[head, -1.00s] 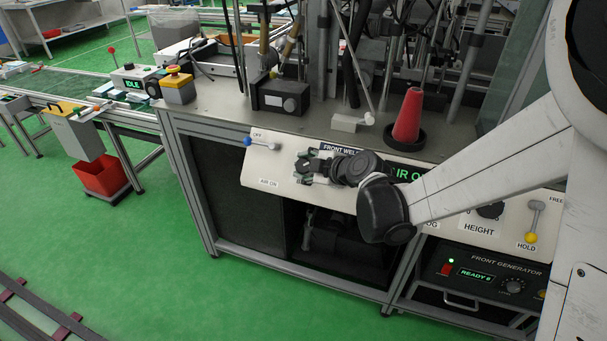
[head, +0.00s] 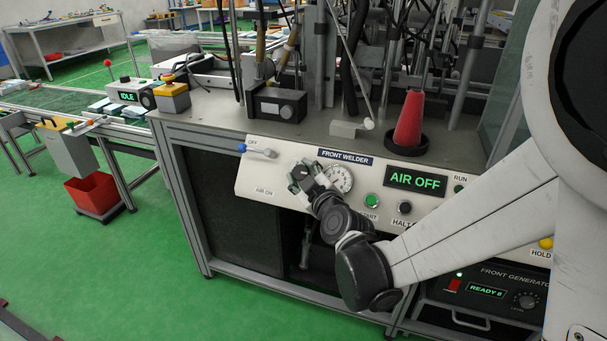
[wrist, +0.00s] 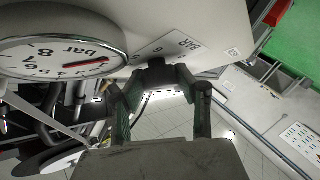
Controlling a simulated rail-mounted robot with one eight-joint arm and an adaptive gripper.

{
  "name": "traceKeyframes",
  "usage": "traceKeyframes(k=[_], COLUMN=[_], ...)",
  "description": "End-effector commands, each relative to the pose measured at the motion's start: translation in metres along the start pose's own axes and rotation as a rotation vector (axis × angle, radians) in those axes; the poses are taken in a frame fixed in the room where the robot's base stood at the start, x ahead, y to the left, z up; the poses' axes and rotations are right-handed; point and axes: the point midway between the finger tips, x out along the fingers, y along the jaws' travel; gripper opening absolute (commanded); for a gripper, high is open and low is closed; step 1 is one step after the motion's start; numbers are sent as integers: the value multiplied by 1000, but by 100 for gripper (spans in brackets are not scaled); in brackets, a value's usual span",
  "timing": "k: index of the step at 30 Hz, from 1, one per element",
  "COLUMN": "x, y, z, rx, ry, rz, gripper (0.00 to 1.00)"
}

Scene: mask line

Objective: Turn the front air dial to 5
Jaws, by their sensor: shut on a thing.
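The front air dial is a small black knob (wrist: 155,72) on the sloping white panel, with printed marks and "BAR" beside it in the wrist view. My gripper (wrist: 157,84) is shut on this knob, one finger on each side. In the head view my gripper (head: 300,178) is at the panel just left of the round pressure gauge (head: 338,179) and hides the knob and its pointer. The gauge also shows upside down in the wrist view (wrist: 45,50), with a red needle and "bar" on its face. The knob's setting cannot be read.
The "AIR OFF" display (head: 415,181) is lit green. A blue-tipped air lever (head: 262,153) is left of my gripper. A green button (head: 372,201) and a black "HALT" button (head: 404,207) sit right of the gauge. A red cone (head: 409,122) stands above the panel.

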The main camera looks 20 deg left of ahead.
Motion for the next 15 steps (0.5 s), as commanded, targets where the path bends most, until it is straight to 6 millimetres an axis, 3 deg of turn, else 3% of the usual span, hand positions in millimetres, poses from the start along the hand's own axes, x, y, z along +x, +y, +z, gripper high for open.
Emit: traceKeyframes(k=[15], x=[1], y=[1], z=[-1], rx=[25], ry=[3], rz=[32], gripper=[5])
